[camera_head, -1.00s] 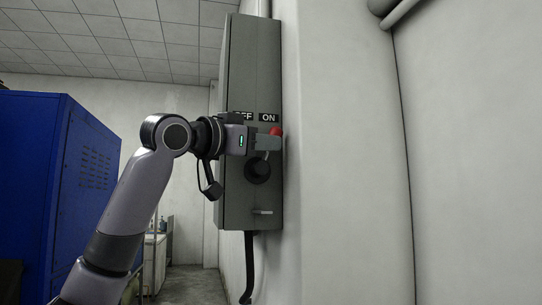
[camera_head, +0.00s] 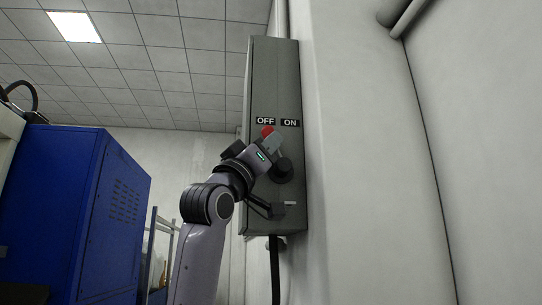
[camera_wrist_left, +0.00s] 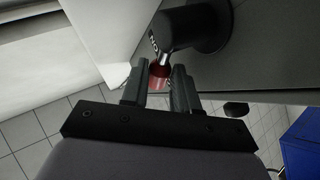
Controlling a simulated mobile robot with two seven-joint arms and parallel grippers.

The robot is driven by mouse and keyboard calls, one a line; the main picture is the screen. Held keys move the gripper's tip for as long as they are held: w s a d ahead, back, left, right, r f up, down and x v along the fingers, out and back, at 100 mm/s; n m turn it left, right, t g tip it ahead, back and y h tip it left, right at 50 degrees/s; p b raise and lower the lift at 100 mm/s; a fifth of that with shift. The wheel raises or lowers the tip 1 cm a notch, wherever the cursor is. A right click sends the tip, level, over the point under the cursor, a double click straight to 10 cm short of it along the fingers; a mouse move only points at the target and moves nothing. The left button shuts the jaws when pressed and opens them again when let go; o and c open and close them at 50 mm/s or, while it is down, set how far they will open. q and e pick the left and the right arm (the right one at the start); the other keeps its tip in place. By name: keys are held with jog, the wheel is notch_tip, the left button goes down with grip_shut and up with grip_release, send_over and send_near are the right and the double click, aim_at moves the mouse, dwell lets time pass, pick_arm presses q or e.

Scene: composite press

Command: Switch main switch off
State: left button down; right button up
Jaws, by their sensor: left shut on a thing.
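The main switch is on a tall grey box (camera_head: 272,75) on the wall. Its lever has a red tip (camera_head: 267,131) and leans up and left from a dark round hub (camera_head: 283,172). The red tip is just below the OFF label (camera_head: 265,121), left of the ON label (camera_head: 290,122). My left gripper (camera_head: 271,142) is shut on the lever near its red end. In the left wrist view the red handle (camera_wrist_left: 159,76) is between the two fingers, with the hub (camera_wrist_left: 203,27) beyond. My right gripper is not in view.
A blue cabinet (camera_head: 65,210) stands at the left. A pale wall column (camera_head: 360,180) is close on the right of the box. A black cable (camera_head: 275,270) hangs below the box. A small latch (camera_head: 290,203) sticks out low on the box front.

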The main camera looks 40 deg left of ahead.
pick_arm(q)
jog(key=shift+s+a+f+n+t+y+b, duration=0.1)
jog(key=shift+f+n+t+y+b, duration=0.1)
jog(key=shift+n+y, duration=0.4)
jog(key=shift+f+n+t+y+b, duration=0.1)
jog(key=shift+n+y+b, duration=0.1)
jog(key=shift+n+y, duration=0.4)
jog(key=shift+r, duration=0.1)
jog(key=c, duration=1.1)
grip_release()
jog(key=shift+s+y, duration=0.1)
jog(key=shift+y, duration=0.2)
jog(key=b+v, duration=0.2)
jog(key=v, duration=0.5)
